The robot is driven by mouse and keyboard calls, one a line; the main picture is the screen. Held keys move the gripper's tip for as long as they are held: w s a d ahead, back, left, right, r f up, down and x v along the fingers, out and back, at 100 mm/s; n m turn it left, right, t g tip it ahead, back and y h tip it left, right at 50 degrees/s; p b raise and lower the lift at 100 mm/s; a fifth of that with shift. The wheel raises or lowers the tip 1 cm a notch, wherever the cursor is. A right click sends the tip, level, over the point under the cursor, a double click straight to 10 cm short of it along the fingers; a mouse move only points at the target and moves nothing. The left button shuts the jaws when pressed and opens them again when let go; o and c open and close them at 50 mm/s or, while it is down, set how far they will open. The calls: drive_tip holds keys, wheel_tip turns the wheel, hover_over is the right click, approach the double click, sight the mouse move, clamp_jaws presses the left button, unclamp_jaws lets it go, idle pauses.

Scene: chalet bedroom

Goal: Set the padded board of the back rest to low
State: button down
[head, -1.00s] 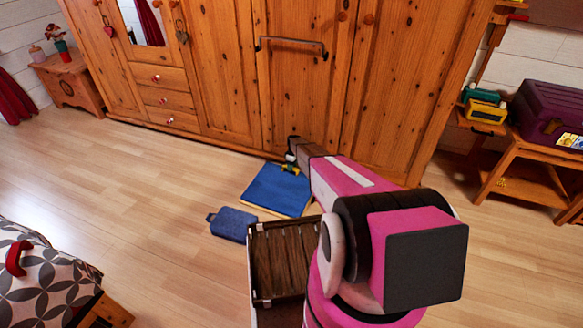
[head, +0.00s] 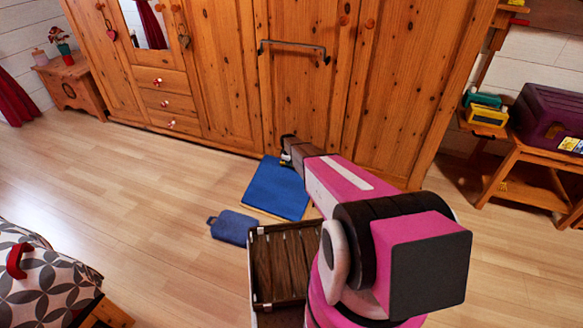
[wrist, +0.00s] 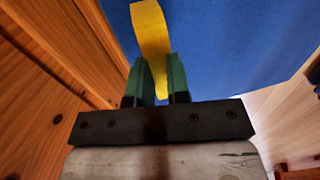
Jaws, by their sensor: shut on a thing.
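The blue padded board (head: 275,188) of the back rest is low in front of the wardrobe in the head view. Its blue face (wrist: 235,45) fills the upper right of the wrist view. A yellow tab (wrist: 150,28) stands out against the blue face. My gripper (wrist: 159,76) has green fingers, one on each side of the tab, and is shut on it. In the head view my gripper (head: 286,161) is at the board's upper right edge. There the arm hides the tab and part of the board.
The wooden wardrobe (head: 225,75) with a metal handle bar (head: 293,46) stands close behind the board. A blue bag (head: 232,227) lies to its left, and a brown slatted crate (head: 280,268) is in front. Floor at left is clear. A patterned cushion (head: 40,275) is lower left.

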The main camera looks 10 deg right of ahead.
drive_tip(key=s+a+r+t+h, duration=0.1)
drive_tip(key=s+a+r, duration=0.2)
drive_tip(key=s+r, duration=0.2)
drive_tip(key=shift+r, duration=0.7)
drive_tip(key=shift+s+a, duration=0.15)
drive_tip(key=c, duration=1.1)
unclamp_jaws()
drive_tip(key=v, duration=1)
drive_tip(key=shift+s+r, duration=0.15)
drive_tip(key=shift+r, duration=0.2)
